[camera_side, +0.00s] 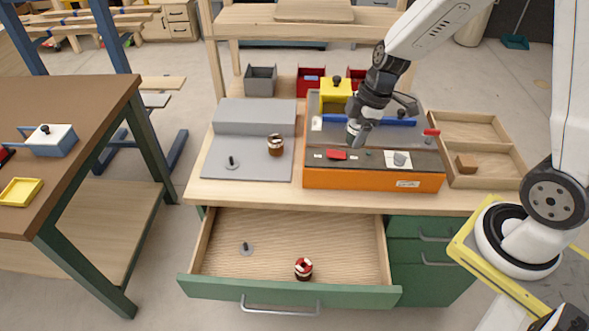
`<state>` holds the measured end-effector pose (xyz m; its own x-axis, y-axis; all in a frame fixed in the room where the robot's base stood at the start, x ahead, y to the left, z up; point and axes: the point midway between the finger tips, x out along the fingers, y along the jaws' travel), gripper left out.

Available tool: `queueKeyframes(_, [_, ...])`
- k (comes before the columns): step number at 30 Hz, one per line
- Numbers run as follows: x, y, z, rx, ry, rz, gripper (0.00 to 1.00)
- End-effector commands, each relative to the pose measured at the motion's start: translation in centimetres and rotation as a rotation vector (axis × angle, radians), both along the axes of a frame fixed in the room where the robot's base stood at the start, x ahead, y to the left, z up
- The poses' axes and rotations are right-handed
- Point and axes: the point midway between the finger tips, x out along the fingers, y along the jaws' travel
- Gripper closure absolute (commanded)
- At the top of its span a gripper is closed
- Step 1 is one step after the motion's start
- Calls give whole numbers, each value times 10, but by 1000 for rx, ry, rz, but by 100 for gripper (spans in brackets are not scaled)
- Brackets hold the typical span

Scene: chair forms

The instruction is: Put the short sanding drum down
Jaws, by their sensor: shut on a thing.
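My gripper (358,122) points down over the orange machine-like box (345,180). It is shut on a small drum with pale and dark green parts (354,132), which I take as the short sanding drum. The drum is partly hidden by the fingers, and I cannot tell whether it touches the dark top below. A brown drum with a pale band (275,146) stands on the grey stepped board (222,178). A red and white drum (304,268) stands in the open drawer (345,245).
A grey disc with a dark peg (232,162) sits on the board, and a similar one (246,248) in the drawer. A red piece (336,155) and a grey knob on white (398,159) lie on the dark top. A wooden tray (480,128) stands right.

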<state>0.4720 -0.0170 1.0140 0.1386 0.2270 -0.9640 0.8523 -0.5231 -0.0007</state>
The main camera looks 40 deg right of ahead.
Motion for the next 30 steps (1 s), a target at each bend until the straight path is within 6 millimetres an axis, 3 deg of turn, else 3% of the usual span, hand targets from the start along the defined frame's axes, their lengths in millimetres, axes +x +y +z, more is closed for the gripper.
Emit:
queueKeyframes(6, [-30,-46,22,0,-3,-17,97])
queueKeyframes(12, [-55,-73,35,-1,-2,-30,97])
queueKeyframes(21, [-71,-88,41,0,-1,-39,97])
queueKeyframes(30, [-66,-90,39,0,0,-37,97])
